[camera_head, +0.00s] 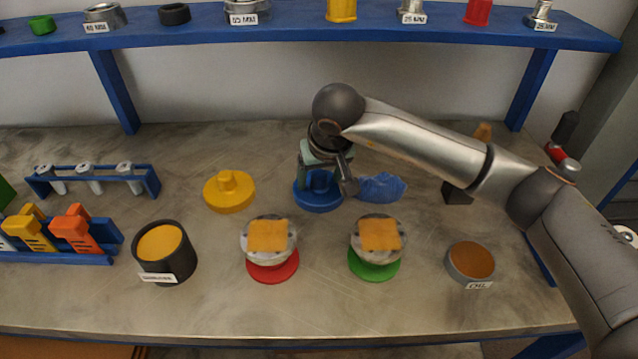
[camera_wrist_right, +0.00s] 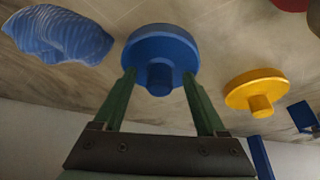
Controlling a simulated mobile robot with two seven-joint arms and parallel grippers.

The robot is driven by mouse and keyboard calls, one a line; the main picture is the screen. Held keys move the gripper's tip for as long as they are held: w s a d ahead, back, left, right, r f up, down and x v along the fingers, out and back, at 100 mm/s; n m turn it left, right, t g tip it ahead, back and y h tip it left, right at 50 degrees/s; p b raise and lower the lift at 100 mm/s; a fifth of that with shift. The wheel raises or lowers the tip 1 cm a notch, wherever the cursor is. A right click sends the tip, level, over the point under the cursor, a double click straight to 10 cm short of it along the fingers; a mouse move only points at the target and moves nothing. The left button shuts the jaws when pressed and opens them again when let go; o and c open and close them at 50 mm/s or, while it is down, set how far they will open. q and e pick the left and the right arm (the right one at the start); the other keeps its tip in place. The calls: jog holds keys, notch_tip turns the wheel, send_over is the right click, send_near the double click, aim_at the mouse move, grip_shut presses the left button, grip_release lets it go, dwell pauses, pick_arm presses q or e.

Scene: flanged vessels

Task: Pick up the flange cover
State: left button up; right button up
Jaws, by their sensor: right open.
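A blue flange cover (camera_head: 318,197), a round disc with a central knob, lies on the table below my right gripper (camera_head: 326,178). In the right wrist view the blue cover (camera_wrist_right: 160,48) has its knob between the two green fingers of my right gripper (camera_wrist_right: 158,76). The fingers are apart, with a gap to the knob on each side; I cannot tell whether the tips touch the disc. A similar yellow flange cover (camera_head: 229,191) lies to the left, knob up; it also shows in the right wrist view (camera_wrist_right: 257,88). My left gripper is not in view.
A crumpled blue cloth-like item (camera_head: 381,187) lies just right of the blue cover. In front stand vessels on a red base (camera_head: 272,272) and a green base (camera_head: 374,271). A dark labelled container (camera_head: 181,264) and a smaller one (camera_head: 470,262) flank them. A blue shelf (camera_head: 300,33) spans behind.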

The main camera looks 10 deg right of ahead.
jog(key=shift+c, duration=0.4)
grip_shut()
